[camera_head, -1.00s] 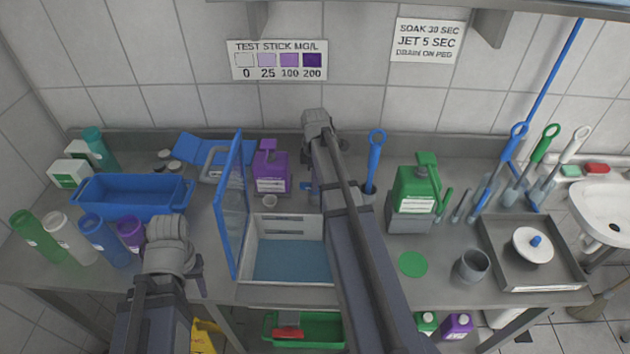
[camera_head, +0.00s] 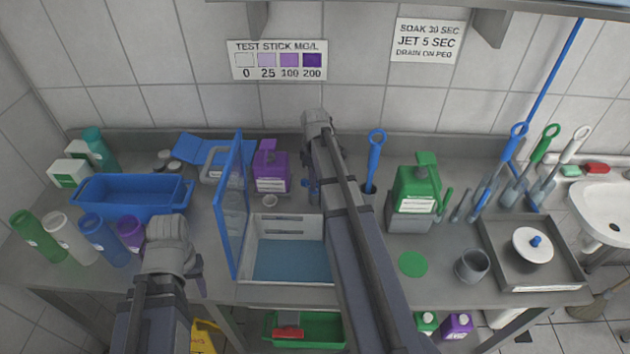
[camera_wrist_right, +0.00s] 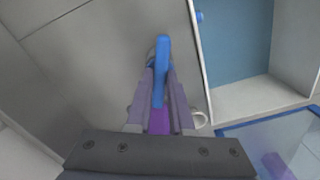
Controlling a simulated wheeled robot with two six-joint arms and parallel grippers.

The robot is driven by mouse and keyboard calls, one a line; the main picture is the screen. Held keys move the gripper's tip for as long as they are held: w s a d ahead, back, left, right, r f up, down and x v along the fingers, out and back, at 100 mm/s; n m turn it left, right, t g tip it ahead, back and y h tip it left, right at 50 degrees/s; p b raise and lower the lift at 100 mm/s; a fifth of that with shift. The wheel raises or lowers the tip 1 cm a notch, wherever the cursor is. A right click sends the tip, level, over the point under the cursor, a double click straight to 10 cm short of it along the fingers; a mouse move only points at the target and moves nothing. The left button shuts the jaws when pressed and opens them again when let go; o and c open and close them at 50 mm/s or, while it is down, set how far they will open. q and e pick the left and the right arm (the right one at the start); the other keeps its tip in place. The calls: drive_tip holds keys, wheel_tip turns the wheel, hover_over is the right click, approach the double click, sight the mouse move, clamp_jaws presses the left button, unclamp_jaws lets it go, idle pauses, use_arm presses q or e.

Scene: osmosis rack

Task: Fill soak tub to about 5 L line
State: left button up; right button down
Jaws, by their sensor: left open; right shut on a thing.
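A blue rectangular tub (camera_head: 135,210) stands on the bench at the left. A white-walled basin (camera_head: 290,290) with a flat blue inside lies at the middle front, a blue-framed clear panel (camera_head: 229,220) upright along its left side. I cannot tell which is the soak tub, and I see no readable level line. My right gripper (camera_wrist_right: 158,75) is shut on a narrow blue handle (camera_wrist_right: 163,50) in the right wrist view, beside the basin. The arm mostly hides it in the head view. My left gripper (camera_head: 198,270) is open, low in front of the blue tub, partly hidden by its wrist.
A purple jug (camera_head: 270,172) stands behind the basin and a green jug (camera_head: 415,195) to its right. Several bottles (camera_head: 97,240) crowd the left front. The upright panel stands between my arms.

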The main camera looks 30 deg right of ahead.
drive_tip(key=c, duration=0.8)
unclamp_jaws()
drive_tip(key=shift+r, duration=0.1)
wheel_tip(320, 180, up, 8)
drive_tip(key=p, duration=0.8)
drive_tip(key=shift+f, duration=0.2)
